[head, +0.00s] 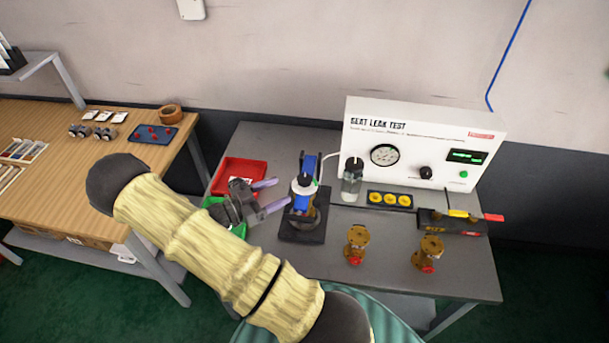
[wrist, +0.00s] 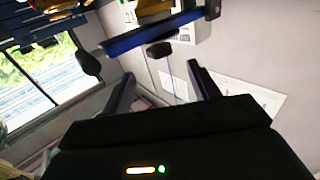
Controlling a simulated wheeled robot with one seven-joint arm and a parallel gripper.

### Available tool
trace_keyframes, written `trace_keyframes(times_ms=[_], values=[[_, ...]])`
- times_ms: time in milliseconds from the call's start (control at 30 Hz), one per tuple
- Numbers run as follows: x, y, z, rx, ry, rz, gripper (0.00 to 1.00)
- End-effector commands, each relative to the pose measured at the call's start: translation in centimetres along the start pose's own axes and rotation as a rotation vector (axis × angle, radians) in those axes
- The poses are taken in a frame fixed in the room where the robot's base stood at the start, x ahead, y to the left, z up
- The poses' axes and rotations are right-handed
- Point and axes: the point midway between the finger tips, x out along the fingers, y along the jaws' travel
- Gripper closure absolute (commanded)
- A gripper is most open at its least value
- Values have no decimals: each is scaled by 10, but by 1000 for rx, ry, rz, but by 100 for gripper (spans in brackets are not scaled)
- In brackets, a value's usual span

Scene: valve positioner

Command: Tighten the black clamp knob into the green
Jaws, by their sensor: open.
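The clamp stand with its blue frame (head: 309,167) stands on a dark base left of the test panel. A small black knob (head: 305,180) shows at the blue frame, above a pale round part; its details are too small to read. In the wrist view a black knob (wrist: 159,50) shows beside the blue bar (wrist: 150,35), ahead of the fingertips. My gripper (head: 271,194) is open and empty, just left of the clamp stand, fingers pointing right at it. Its fingers also show apart in the wrist view (wrist: 162,75). A green-lit display (head: 465,156) is on the panel; its reading is illegible.
A red bin (head: 239,172) and a partly hidden green bin (head: 240,230) lie behind and under my gripper. A glass jar (head: 351,185) stands close right of the clamp. Two brass valves (head: 357,245) (head: 429,254) stand at the front right. The wooden bench (head: 60,170) is at left.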

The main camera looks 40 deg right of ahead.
Motion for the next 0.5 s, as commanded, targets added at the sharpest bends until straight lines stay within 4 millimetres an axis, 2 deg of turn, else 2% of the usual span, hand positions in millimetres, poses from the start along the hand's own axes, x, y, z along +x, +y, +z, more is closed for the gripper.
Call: trace_keyframes(times_ms=[33, 300, 500], values=[[10, 1, -3, -2, 2, 3, 40], [58, 1, -3, -2, 2, 3, 40], [86, 0, -2, 0, 1, 2, 40]])
